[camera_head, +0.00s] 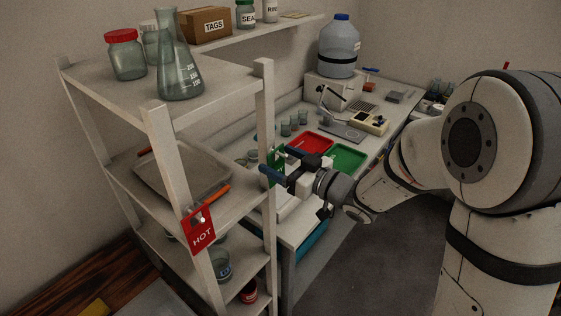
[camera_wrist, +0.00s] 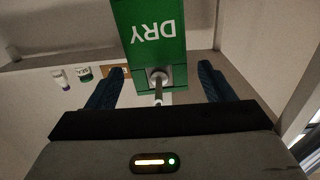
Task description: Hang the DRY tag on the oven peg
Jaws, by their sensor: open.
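The green DRY tag (camera_wrist: 150,35) fills the upper middle of the wrist view, its lettering upside down there. A pale rod-like peg (camera_wrist: 158,97) with a round collar shows at the tag's hole end, between my fingers. In the head view the tag (camera_head: 275,158) is a small green patch by the rack's right front post, partly hidden by my gripper (camera_head: 277,165). My gripper is open, with its blue fingers (camera_wrist: 161,68) on either side of the tag's hole end and visible gaps to it. Whether the tag rests fully on the peg is hard to tell.
A red HOT tag (camera_head: 201,231) hangs on the rack's nearer post (camera_head: 170,160). Glassware, including a flask (camera_head: 180,75), stands on the top shelf. A bench behind holds a red tray (camera_head: 310,142) and a green tray (camera_head: 348,157). The floor (camera_head: 350,260) right of the rack is clear.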

